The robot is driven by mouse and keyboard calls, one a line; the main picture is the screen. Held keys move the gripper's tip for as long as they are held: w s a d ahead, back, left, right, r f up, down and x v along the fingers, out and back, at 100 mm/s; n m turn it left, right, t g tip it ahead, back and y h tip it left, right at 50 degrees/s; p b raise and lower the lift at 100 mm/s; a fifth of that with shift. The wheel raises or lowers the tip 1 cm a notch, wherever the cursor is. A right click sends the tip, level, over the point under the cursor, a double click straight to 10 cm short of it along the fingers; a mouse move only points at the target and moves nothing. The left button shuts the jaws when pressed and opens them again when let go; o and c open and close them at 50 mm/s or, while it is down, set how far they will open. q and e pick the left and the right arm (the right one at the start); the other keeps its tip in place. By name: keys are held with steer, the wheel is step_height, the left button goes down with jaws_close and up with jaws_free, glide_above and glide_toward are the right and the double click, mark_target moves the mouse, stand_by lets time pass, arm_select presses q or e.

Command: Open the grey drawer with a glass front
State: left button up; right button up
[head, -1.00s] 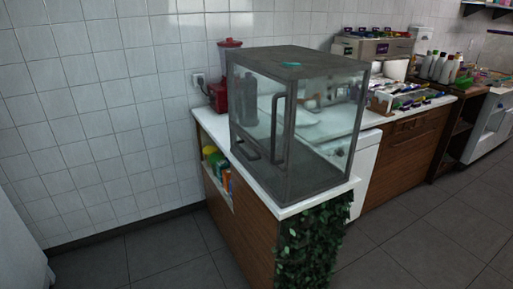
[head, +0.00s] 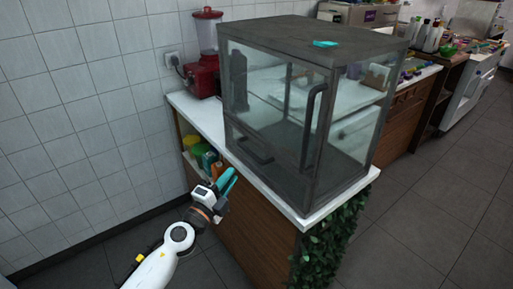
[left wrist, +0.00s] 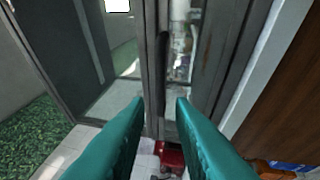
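A grey cabinet (head: 330,32) with glass panes stands on the white counter. Its front has a tall upright dark handle (head: 311,127). Low on the same front, the drawer (head: 238,140) has a short level dark handle (head: 254,154). In the left wrist view, a dark bar (left wrist: 162,62), apparently the drawer handle, lies beyond and between my fingertips, apart from them. My left gripper (head: 229,180), with teal fingers, is open and empty, below and in front of the drawer; it also shows in the left wrist view (left wrist: 160,103). The drawer looks shut. My right gripper is out of view.
The white counter edge (head: 285,204) runs under the cabinet, close to my left gripper. A red blender (head: 203,75) stands behind, by the wall. Coloured items (head: 207,157) sit on a shelf below the counter. Leafy greenery (head: 325,235) hangs at the right corner.

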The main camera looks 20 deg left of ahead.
mark_target(250, 150)
arm_select(q)
steer(key=x, duration=1.1)
steer(key=shift+w+d, duration=0.15)
jaws_close()
steer(key=shift+f, duration=0.1)
